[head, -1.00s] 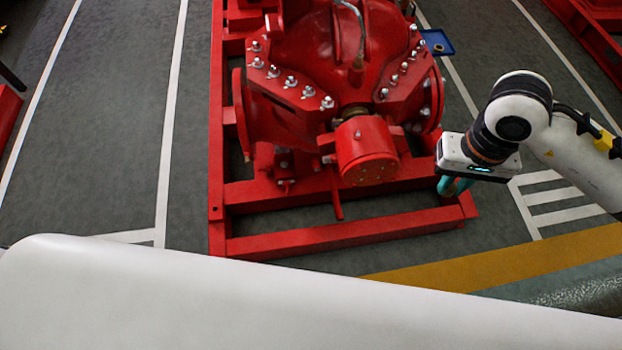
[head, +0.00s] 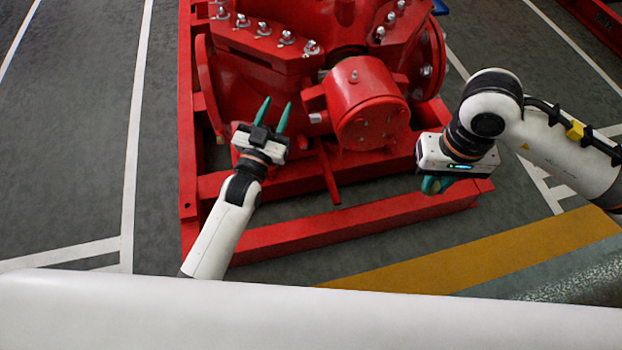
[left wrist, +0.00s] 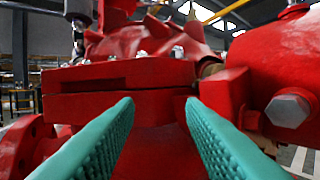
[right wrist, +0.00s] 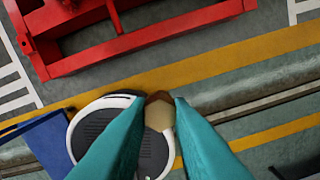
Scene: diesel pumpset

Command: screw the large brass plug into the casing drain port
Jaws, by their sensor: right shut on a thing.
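The large brass plug (right wrist: 159,113) is between the fingertips of my right gripper (right wrist: 160,100), seen in the right wrist view. In the head view the right gripper (head: 437,187) hangs right of the red pump casing (head: 300,75), over the frame's right front corner; its fingers hide the plug there. My left gripper (head: 276,108) is open and empty, its fingertips pointing at the casing's lower front. The left wrist view shows its spread fingers (left wrist: 160,104) before a red flange, with a grey hex-headed plug (left wrist: 288,107) at right. I cannot make out the drain port.
A red cylindrical housing (head: 365,100) juts forward between the grippers. The red base frame (head: 350,222) surrounds the pump's foot, with a thin red bar (head: 328,172) beside the left gripper. Open floor lies left of the frame.

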